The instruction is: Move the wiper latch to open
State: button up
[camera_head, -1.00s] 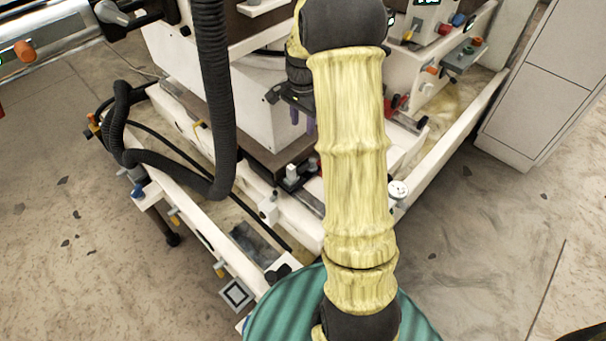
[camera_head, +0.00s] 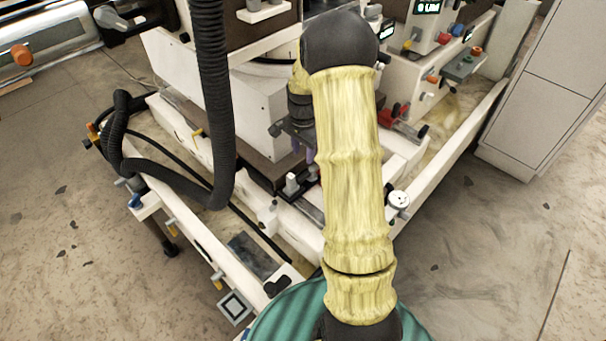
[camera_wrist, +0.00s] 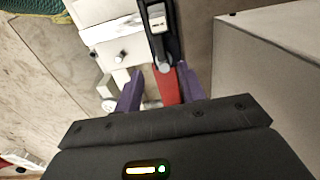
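The wiper latch seems to be the dark fixture with a light grey block (camera_wrist: 158,22) and a red strip (camera_wrist: 170,88), at the top middle of the wrist view. In the head view, a black-based fixture with a pale post (camera_head: 291,185) on the machine's front ledge looks like the same part. My gripper (camera_wrist: 160,74) has two purple fingers spread apart, with the red strip showing between them. I cannot tell whether they touch it. In the head view, my gripper (camera_head: 304,152) is just above the fixture, and my arm partly hides this area.
A white machine housing (camera_wrist: 270,60) stands close on the right in the wrist view. A black corrugated hose (camera_head: 212,100) hangs left of my arm. A round gauge (camera_head: 398,200) is at the right of the ledge. Open floor (camera_head: 480,250) lies to the right.

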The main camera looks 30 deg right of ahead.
aim_at(303, 175)
notch_tip(303, 175, down, 10)
jog(key=shift+r+b, duration=0.25)
jog(key=shift+b, duration=0.6)
jog(key=shift+c, duration=0.2)
grip_shut()
